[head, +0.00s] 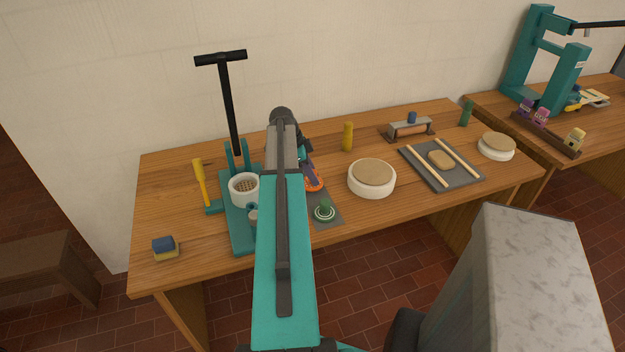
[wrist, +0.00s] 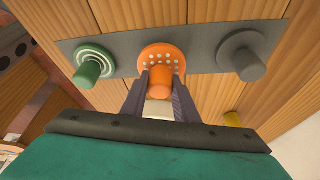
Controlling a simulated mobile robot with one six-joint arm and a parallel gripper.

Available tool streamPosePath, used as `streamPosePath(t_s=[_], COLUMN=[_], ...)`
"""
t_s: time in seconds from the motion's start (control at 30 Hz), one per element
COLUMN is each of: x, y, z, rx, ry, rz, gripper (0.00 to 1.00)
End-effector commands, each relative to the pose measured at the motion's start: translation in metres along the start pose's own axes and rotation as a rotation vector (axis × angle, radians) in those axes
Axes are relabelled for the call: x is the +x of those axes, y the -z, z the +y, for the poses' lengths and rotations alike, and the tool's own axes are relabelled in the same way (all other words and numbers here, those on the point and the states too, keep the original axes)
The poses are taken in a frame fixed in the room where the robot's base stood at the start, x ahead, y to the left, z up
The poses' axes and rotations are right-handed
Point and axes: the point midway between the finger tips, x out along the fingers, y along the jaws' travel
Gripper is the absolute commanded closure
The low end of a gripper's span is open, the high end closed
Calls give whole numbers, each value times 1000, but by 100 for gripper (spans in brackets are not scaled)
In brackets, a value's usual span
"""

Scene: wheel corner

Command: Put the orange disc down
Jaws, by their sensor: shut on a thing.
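The orange disc (wrist: 162,57) has white dots on its face and a thick orange knob. My gripper (wrist: 158,88) is shut on that knob, with one dark finger on each side. The disc is over the middle of a grey strip (wrist: 207,48), between a green ringed disc (wrist: 92,65) and a dark grey disc (wrist: 242,55). I cannot tell whether it touches the strip. In the head view, part of the orange disc (head: 316,184) shows beside my arm, behind the green disc (head: 323,211); my arm hides much of the strip (head: 334,206).
A teal press with a white perforated cup (head: 244,188) stands left of my arm. A round white wheel (head: 372,180) with a tan top is to the right. A yellow cylinder (head: 347,137) stands behind. A slate board (head: 440,165) with two sticks lies further right.

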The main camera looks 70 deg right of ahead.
Motion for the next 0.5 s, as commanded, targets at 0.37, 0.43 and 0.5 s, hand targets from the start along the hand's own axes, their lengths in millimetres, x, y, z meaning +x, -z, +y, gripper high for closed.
streamPosePath(t_s=[0.37,0.43,0.5], x=[19,19,20], y=[-7,-7,-7], z=[0,0,0], rx=[2,2,2], ry=[0,0,0], rz=[0,0,0], gripper=[100,100,100])
